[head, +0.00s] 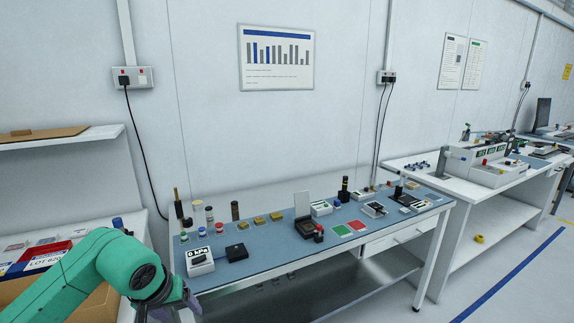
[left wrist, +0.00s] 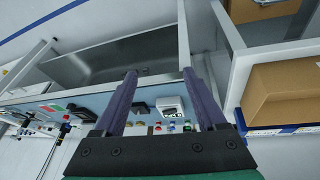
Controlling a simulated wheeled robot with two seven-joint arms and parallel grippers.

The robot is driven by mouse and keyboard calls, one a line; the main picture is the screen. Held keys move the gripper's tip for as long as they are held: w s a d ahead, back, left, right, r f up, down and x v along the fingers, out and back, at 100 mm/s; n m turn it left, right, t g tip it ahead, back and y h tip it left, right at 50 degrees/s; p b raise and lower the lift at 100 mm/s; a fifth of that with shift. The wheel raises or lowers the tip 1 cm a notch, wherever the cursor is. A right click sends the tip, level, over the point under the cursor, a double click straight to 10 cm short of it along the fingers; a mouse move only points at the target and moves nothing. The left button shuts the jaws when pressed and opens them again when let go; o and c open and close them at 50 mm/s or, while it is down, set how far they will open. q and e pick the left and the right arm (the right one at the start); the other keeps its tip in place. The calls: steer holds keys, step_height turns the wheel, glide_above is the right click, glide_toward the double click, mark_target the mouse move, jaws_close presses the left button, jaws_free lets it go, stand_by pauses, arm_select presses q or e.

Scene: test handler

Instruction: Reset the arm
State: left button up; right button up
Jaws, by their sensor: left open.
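My left arm, green with a dark joint, comes in from the bottom left of the head view. Its gripper (head: 178,305) is at the bottom edge there, in front of the bench's near left corner, and is partly cut off. In the left wrist view the gripper (left wrist: 159,74) shows two purple fingers spread apart with nothing between them. Beyond the fingers, that view shows the bench top and a white gauge box (left wrist: 171,107). The same gauge box (head: 200,262) stands at the bench's near left in the head view, reading 0 kPa. My right gripper is not in view.
The workbench (head: 262,262) has a blue top holding a black box (head: 236,252), a red card (head: 342,231) and several small devices. A shelf unit with a red tray (head: 45,254) and cardboard box (left wrist: 285,92) stands left of it. Open floor (head: 490,270) lies at the right.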

arm_select(q)
steer(key=w+d+f+n+t+h, duration=0.1)
steer(key=w+d+f+n+h, duration=0.4)
steer(key=n, duration=0.6)
steer(key=w+d+f+n+t+h, duration=0.1)
steer(key=w+d+f+n+h, duration=0.15)
steer(key=d+n+h, duration=0.6)
steer(key=s+a+f+n+t+y, duration=0.1)
steer(key=a+f+n+t+y, duration=0.2)
steer(key=a+f+n+y, duration=0.7)
steer(key=s+a+f+n+t, duration=0.2)
steer(key=a+f+n, duration=0.3)
steer(key=f+n, duration=1.1)
steer(key=s+a+f+n+g+y, duration=0.3)
steer(key=s+a+f+n, duration=0.1)
steer(key=s+f+n, duration=0.6)
steer(key=s+d+f+n+g, duration=0.1)
steer(key=s+f+n+g, duration=0.2)
steer(key=s, duration=1.1)
steer(key=s+d+f+n+g, duration=0.1)
steer(key=s+f+n+g, duration=0.3)
steer(key=s, duration=1.1)
step_height(320, 180, down, 4)
steer(key=n, duration=0.4)
steer(key=shift+r+y, duration=0.2)
steer(key=shift+y, duration=0.15)
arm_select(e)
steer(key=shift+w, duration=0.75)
